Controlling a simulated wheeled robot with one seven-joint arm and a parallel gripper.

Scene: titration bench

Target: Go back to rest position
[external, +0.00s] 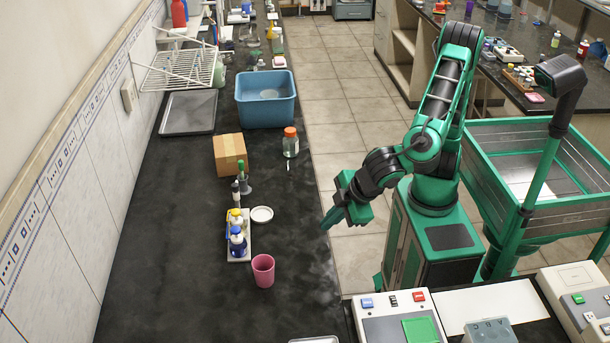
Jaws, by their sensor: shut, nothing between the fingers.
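My gripper (329,221) is at the end of my green and black arm in the middle of the external view. It is shut and holds nothing. It hangs over the right edge of the dark bench, to the right of the pink cup (263,270) and apart from it. My arm is bent, with its elbow raised high and the forearm reaching down to the left.
The bench (170,270) holds a tray of bottles (238,253), a white dish (262,214), a cardboard box (230,154), an orange-lidded jar (290,142) and a blue basin (265,98). Instruments (400,318) stand at the front right. The bench's left front is clear.

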